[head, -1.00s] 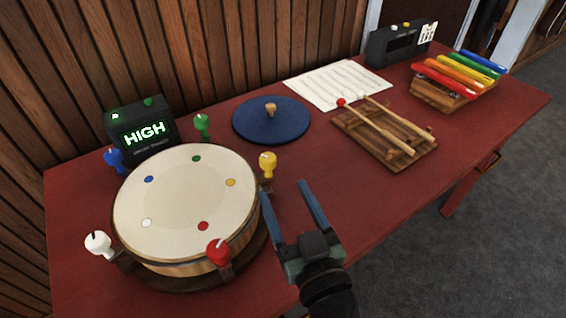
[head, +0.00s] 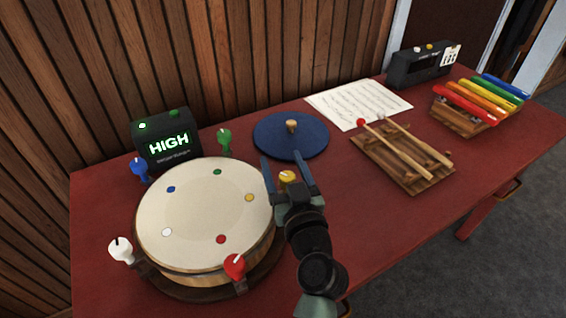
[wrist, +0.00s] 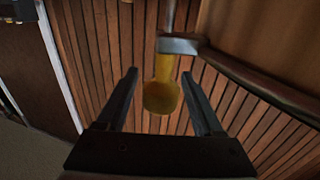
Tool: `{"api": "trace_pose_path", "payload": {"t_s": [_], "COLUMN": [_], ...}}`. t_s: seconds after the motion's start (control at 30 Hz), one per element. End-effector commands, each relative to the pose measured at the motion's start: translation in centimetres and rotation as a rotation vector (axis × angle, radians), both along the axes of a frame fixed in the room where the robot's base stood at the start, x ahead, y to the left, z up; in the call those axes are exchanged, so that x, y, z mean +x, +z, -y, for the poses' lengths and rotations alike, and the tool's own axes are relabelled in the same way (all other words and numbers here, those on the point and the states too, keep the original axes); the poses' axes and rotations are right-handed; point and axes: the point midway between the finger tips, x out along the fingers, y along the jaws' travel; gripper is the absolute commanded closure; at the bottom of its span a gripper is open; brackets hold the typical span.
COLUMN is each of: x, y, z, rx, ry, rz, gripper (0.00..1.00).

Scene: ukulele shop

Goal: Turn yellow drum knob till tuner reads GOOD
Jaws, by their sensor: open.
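The drum (head: 205,222) stands at the left of the red table, with coloured knobs around its rim. The yellow knob (head: 288,177) is at its right side. My gripper (head: 289,160) is open, with a finger on each side of the yellow knob in the head view. In the wrist view the yellow knob (wrist: 162,97) hangs between the two open fingers (wrist: 164,75), with gaps on both sides. The lower part of the yellow knob is hidden in the head view by my gripper.
Green (head: 225,140), blue (head: 140,167), white (head: 121,249) and red (head: 235,266) knobs ring the drum. A blue disc (head: 265,135) lies behind my gripper. A wooden rack with mallets (head: 420,170) and a xylophone (head: 462,115) are to the right. The table's front right is clear.

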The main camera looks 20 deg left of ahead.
Motion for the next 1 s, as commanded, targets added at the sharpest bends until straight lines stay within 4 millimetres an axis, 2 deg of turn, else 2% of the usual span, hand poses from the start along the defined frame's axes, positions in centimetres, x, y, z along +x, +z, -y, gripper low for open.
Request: {"api": "trace_pose_path", "payload": {"t_s": [0.17,0.2,0.57,1.0], "x": [0.0,-0.01,-0.03,-0.07], "y": [-0.01,-0.01,-0.01,-0.45], "z": [-0.02,-0.02,0.0,-0.07], "rx": [0.0,0.0,0.0,0.0], "ry": [0.0,0.0,0.0,0.051], "rz": [0.0,0.0,0.0,0.004], "gripper": [0.32,0.35,1.0,1.0]}}
